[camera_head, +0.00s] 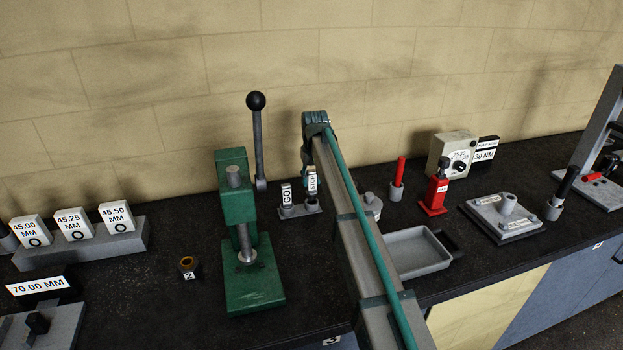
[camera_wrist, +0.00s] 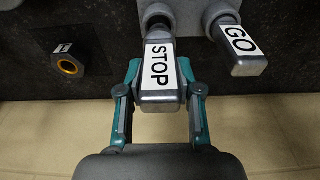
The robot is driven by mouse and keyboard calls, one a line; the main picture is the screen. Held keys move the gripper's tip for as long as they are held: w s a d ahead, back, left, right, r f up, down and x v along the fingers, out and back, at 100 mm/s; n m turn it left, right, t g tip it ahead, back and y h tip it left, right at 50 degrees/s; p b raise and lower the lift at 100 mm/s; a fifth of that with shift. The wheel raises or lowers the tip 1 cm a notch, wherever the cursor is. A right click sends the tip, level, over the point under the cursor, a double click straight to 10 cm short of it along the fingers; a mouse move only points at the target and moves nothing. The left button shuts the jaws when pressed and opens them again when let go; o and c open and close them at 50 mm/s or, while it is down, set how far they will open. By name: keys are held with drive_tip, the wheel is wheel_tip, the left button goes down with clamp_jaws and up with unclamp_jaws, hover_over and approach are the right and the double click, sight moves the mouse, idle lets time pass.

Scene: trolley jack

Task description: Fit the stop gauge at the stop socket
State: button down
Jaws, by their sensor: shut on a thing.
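The stop gauge (camera_wrist: 159,75), a grey block with a white STOP label, is between the teal fingers of my gripper (camera_wrist: 160,80) in the wrist view. My gripper is shut on it. The gauge (camera_head: 312,184) also shows in the head view, above the right end of a small grey gauge base (camera_head: 300,211). The stop socket (camera_wrist: 156,14) shows partly at the gauge's far end in the wrist view. I cannot tell whether the stem is inside it. The GO gauge (camera_wrist: 239,47) stands at the same base, to the right in the wrist view, and looks lower than the stop gauge.
A green press (camera_head: 239,200) with a tall lever stands left of the base. A brass-lined nut (camera_head: 188,265) lies left of the press. Right of my arm are a grey tray (camera_head: 415,253), a red jack (camera_head: 436,193) and a torque box (camera_head: 452,155). The wall is close behind.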

sight(311, 186)
drive_tip(key=shift+f+b, duration=0.55)
drive_tip(key=shift+f, duration=1.2)
drive_tip(key=c, duration=0.7)
unclamp_jaws()
drive_tip(key=r, duration=0.4)
drive_tip(key=s+r, duration=0.1)
drive_tip(key=r, duration=0.7)
drive_tip(key=shift+s+d, duration=0.35)
drive_tip(key=shift+d+f, duration=0.1)
